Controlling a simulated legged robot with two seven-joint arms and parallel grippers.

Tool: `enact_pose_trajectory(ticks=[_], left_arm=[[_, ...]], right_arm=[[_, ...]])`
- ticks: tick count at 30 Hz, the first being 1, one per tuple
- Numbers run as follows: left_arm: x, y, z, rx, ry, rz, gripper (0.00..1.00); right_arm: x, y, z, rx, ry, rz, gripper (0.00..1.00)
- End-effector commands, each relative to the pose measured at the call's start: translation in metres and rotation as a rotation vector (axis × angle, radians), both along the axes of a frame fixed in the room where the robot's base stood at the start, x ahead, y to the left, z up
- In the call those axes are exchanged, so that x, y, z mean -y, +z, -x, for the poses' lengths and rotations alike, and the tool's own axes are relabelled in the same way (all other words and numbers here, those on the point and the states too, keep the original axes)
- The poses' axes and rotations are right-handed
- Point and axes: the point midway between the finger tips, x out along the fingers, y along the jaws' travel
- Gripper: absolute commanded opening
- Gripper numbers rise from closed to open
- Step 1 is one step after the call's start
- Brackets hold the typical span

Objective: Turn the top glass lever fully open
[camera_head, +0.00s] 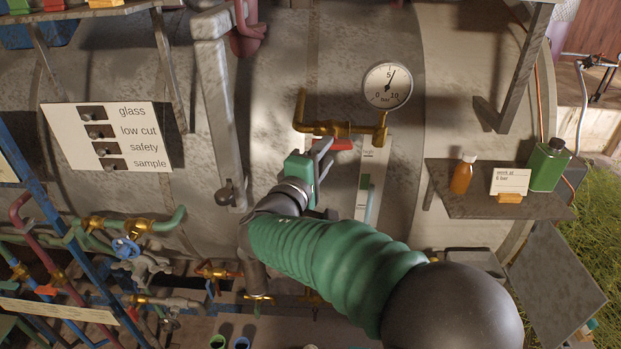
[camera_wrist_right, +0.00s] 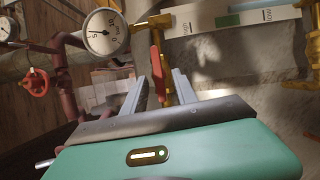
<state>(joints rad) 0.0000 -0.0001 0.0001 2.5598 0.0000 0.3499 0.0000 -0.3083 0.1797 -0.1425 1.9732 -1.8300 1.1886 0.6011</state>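The top glass lever (camera_head: 341,144) is a short red handle on a brass valve (camera_head: 322,127) above the white level board (camera_head: 374,160). In the right wrist view the red lever (camera_wrist_right: 156,66) runs down from the brass fitting into the space between my fingers. My right gripper (camera_head: 323,148) is at the lever, its two grey fingers pointing up towards the valve. In the wrist view the right gripper (camera_wrist_right: 159,76) is open, with a finger on each side of the lever and visible gaps. Contact cannot be told. My left gripper is out of view.
A round pressure gauge (camera_head: 388,86) sits just above right of the valve, close to the fingers. A shelf (camera_head: 463,206) at right holds an amber bottle (camera_head: 463,174) and a green bottle (camera_head: 549,165). A label plate (camera_head: 62,130) and several pipes are at left.

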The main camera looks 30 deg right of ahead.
Motion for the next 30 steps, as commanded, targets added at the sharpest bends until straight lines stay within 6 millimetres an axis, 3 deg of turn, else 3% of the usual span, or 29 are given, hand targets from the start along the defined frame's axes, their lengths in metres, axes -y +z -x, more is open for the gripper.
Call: enact_pose_trajectory(ticks=[1, 9, 15, 30], left_arm=[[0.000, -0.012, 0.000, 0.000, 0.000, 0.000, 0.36], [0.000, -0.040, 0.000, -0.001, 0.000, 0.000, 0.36], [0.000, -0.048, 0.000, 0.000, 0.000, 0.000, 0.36], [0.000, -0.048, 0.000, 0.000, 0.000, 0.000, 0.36]], right_arm=[[-0.011, -0.006, 0.007, 0.004, 0.006, -0.002, 0.34], [-0.072, -0.009, 0.056, 0.002, 0.003, -0.005, 0.34], [-0.099, -0.007, 0.077, 0.000, -0.001, -0.005, 0.34], [-0.104, -0.005, 0.082, -0.001, -0.003, -0.005, 0.34]])
